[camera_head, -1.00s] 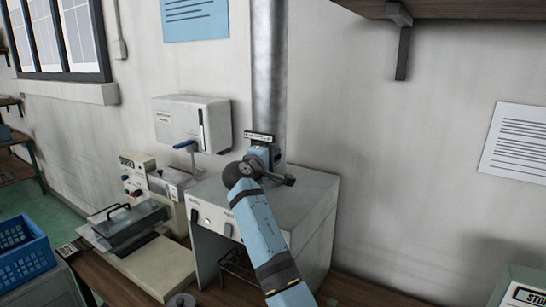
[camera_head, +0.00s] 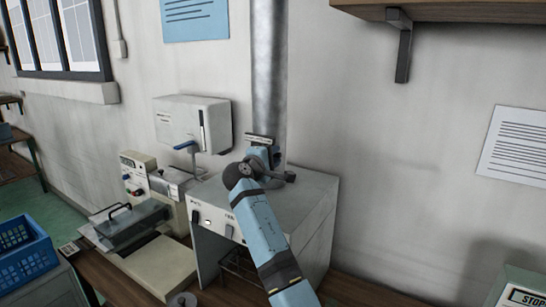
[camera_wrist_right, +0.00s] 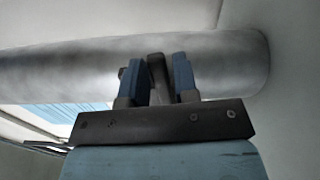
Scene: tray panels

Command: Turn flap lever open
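The flap lever (camera_wrist_right: 157,75) is a dark grey bar in the right wrist view, in front of the round metal duct (camera_wrist_right: 60,70). In the head view my right gripper (camera_head: 261,142) is at the front of the vertical duct (camera_head: 268,70), just above the grey cabinet. The lever is hidden there behind my gripper and wrist. My left gripper is in neither view.
The grey cabinet (camera_head: 310,215) stands below the duct, under my right arm. A white wall box (camera_head: 180,118) hangs left of the duct. A beige machine (camera_head: 150,265) and blue crate (camera_head: 25,260) are further left. A shelf (camera_head: 455,12) overhangs at upper right.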

